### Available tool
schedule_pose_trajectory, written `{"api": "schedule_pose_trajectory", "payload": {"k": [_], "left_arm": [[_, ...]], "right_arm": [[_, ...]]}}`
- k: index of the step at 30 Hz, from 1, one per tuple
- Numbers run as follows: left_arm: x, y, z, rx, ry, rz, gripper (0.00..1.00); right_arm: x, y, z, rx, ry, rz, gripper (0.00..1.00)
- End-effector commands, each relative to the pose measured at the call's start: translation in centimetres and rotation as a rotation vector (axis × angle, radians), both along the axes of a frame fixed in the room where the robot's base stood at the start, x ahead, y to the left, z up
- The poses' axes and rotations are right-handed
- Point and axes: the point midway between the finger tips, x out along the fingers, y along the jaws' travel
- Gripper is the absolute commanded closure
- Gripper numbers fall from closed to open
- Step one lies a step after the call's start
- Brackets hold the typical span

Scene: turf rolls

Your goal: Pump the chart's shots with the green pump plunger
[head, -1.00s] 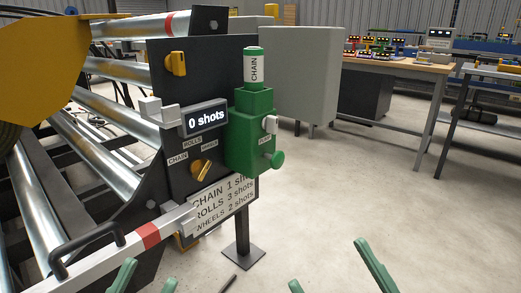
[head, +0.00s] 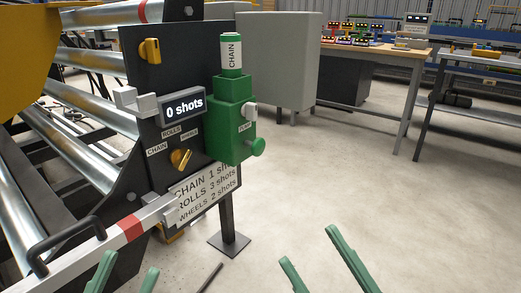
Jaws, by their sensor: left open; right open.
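The green pump box (head: 231,119) stands on the machine's dark panel (head: 150,75). Its round green plunger (head: 257,147) sticks out at the lower right. A cartridge labelled CHAIN (head: 232,53) stands upright on top. The display (head: 184,108) reads "0 shots". A yellow selector knob (head: 181,159) sits among the labels CHAIN, ROLLS and WHEELS; which one it points to is unclear. The chart (head: 205,191) below lists CHAIN 1, ROLLS 3, WHEELS 2 shots. My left gripper (head: 124,275) and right gripper (head: 320,265) are open, empty, low in view, apart from the pump.
A red-and-white bar with a black handle (head: 65,243) crosses the lower left. Metal rollers (head: 75,145) fill the left. A post on a square foot (head: 229,243) stands below the chart. A grey cabinet (head: 278,65) and workbenches (head: 400,60) are behind. The floor at right is clear.

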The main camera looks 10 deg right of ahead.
Motion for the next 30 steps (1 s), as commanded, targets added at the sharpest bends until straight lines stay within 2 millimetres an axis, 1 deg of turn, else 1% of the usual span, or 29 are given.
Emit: {"api": "schedule_pose_trajectory", "payload": {"k": [1, 2, 15, 18, 30], "left_arm": [[-0.01, 0.0, -0.01, 0.0, 0.0, 0.0, 0.5], [-0.01, 0.0, -0.01, 0.0, 0.0, 0.0, 0.5], [-0.01, 0.0, -0.01, 0.0, 0.0, 0.0, 0.5], [-0.01, 0.0, -0.01, 0.0, 0.0, 0.0, 0.5], [0.0, 0.0, 0.0, 0.0, 0.0, 0.0, 0.5]], "right_arm": [[0.0, 0.0, 0.0, 0.0, 0.0, 0.0, 0.37], [0.0, 0.0, 0.0, 0.0, 0.0, 0.0, 0.41], [0.0, 0.0, 0.0, 0.0, 0.0, 0.0, 0.9], [0.0, 0.0, 0.0, 0.0, 0.0, 0.0, 1.0], [0.0, 0.0, 0.0, 0.0, 0.0, 0.0, 1.0]]}}
